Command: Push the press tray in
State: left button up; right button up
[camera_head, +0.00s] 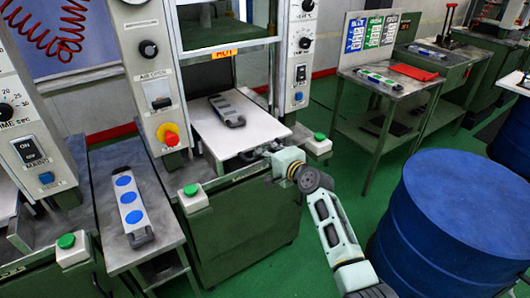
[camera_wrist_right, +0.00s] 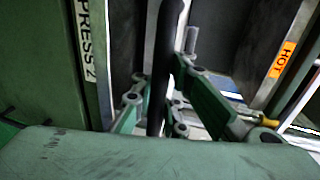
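The press tray (camera_head: 240,132) is a pale flat plate drawn out of the front of the middle press. A grey mould with a dark handle (camera_head: 227,108) lies on it. My right gripper (camera_head: 262,153) is at the tray's front edge, with its arm coming from the lower right. In the right wrist view, a black bar, seemingly the tray's handle (camera_wrist_right: 161,75), runs between the fingers of my right gripper (camera_wrist_right: 160,95), which look closed around it. Finger contact is partly hidden. My left gripper is not in view.
A mould with blue discs (camera_head: 130,205) lies on the side table at left. Green buttons (camera_head: 193,190) flank the tray. A blue drum (camera_head: 445,220) stands right of my arm. A green bench (camera_head: 385,95) stands behind. Green floor between is clear.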

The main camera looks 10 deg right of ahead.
jog(key=o, duration=0.6)
jog(key=shift+r, duration=0.25)
jog(key=shift+c, duration=0.2)
jog(key=shift+o, duration=0.3)
jog(key=shift+f, duration=0.1)
jog(key=v, duration=1.2)
jog(key=shift+f, duration=0.1)
